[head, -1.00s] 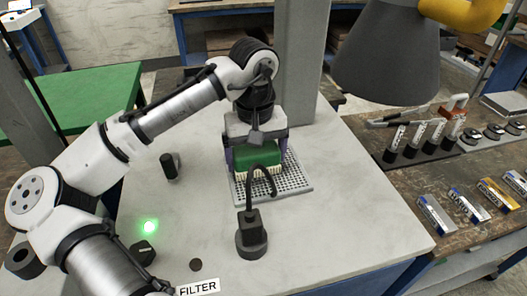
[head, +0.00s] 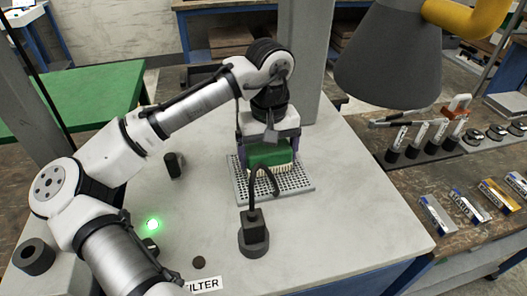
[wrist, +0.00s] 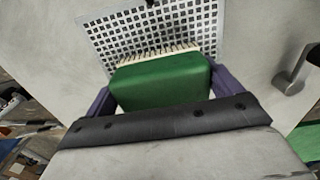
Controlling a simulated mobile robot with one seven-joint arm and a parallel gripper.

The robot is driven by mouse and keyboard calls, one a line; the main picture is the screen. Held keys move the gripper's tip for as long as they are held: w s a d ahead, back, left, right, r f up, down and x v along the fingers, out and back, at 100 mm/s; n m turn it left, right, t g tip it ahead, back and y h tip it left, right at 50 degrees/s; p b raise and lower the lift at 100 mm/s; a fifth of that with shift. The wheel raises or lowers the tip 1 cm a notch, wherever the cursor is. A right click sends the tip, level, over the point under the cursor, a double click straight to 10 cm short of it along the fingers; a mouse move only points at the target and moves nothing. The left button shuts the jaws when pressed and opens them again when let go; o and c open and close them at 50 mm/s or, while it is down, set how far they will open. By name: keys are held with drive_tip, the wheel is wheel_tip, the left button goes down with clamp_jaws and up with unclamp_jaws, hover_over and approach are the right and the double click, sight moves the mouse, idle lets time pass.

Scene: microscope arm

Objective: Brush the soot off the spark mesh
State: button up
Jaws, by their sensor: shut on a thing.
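The spark mesh (head: 300,186) is a grey perforated plate lying on the pale bench top. It also shows in the wrist view (wrist: 175,22), with several dark holes. A green brush (head: 270,155) with pale bristles stands over the mesh, bristles down. My gripper (head: 268,150) is shut on the brush, with purple fingers at both sides of its green block, seen in the wrist view (wrist: 160,85). The bristles are at the mesh, but I cannot tell how firmly they touch. I cannot make out clear soot on the visible mesh.
A black post with a curved hook (head: 254,235) stands just in front of the mesh. A dark grey hood (head: 390,55) hangs at the upper right. A small black cylinder (head: 173,165), a green light (head: 152,224) and a FILTER label (head: 203,284) are to the left. The bench's right side is clear.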

drive_tip(key=shift+d, duration=0.1)
drive_tip(key=shift+w+d+p, duration=0.15)
drive_tip(key=shift+d+p, duration=0.1)
drive_tip(key=shift+d, duration=0.35)
drive_tip(key=shift+w+d+p, duration=0.15)
drive_tip(key=shift+d+p, duration=0.05)
drive_tip(key=shift+d, duration=0.35)
drive_tip(key=shift+a, duration=0.1)
drive_tip(key=shift+s+a, duration=0.15)
drive_tip(key=shift+a, duration=0.45)
drive_tip(key=shift+s+a, duration=0.15)
drive_tip(key=shift+a, duration=0.4)
drive_tip(key=shift+a, duration=0.15)
drive_tip(key=shift+s+a+p, duration=0.15)
drive_tip(key=shift+a+p, duration=0.05)
drive_tip(key=shift+a, duration=0.35)
drive_tip(key=shift+s+a+p, duration=0.15)
drive_tip(key=shift+a, duration=0.4)
